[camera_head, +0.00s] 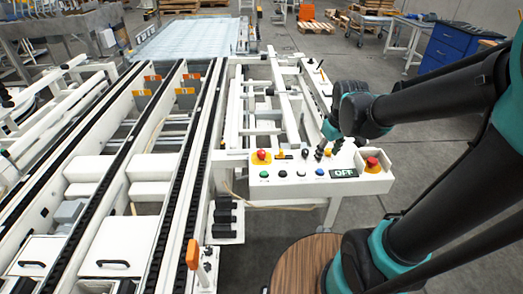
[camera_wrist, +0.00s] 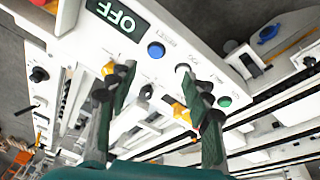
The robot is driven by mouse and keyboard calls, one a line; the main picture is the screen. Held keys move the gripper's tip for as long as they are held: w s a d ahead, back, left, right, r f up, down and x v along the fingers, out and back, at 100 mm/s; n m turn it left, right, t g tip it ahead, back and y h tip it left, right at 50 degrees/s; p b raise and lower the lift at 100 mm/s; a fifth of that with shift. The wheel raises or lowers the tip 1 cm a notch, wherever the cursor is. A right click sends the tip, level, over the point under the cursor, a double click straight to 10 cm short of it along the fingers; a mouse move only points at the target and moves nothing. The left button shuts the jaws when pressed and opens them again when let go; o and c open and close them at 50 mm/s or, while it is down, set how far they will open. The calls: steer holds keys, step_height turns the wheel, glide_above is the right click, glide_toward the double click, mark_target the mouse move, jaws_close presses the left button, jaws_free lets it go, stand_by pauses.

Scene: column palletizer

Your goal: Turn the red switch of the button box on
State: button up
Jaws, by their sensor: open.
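The white button box (camera_head: 232,183) is right of centre in the head view. A red knob (camera_head: 261,155) on a yellow base sits at its left; a red mushroom button (camera_head: 371,162) on yellow sits at its right. I cannot tell for sure which is the red switch. The display (camera_head: 343,173) reads OFF; it shows upside down in the wrist view (camera_wrist: 117,15). My gripper (camera_head: 328,152) is open above the box, between the two red controls. In the wrist view my gripper (camera_wrist: 157,84) has a black knob (camera_wrist: 146,91) between its fingers, apparently untouched. The right finger partly hides the left-hand controls.
Along the box front are green (camera_head: 264,174), black (camera_head: 283,173), white (camera_head: 301,171) and blue (camera_head: 320,171) buttons. The conveyor (camera_head: 150,190) runs on the left. A round wooden-topped surface (camera_head: 300,262) is in front. Bare floor lies to the right of the box.

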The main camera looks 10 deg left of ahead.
steer(key=w+a+r+n+g, duration=0.1)
steer(key=w+a+r+n, duration=0.25)
steer(key=a, duration=0.35)
steer(key=w+a+r+n+g, duration=0.1)
steer(key=w+a+r+n, duration=0.1)
steer(key=w+a+n, duration=0.3)
step_height(320, 180, up, 3)
steer(key=n, duration=0.5)
glide_above(261, 152)
steer(key=shift+g+h, duration=0.3)
steer(key=shift+g, duration=0.1)
step_height(261, 152, down, 17)
steer(key=shift+w+d+f, duration=0.1)
steer(key=shift+m, duration=0.25)
steer(key=c, duration=1.2)
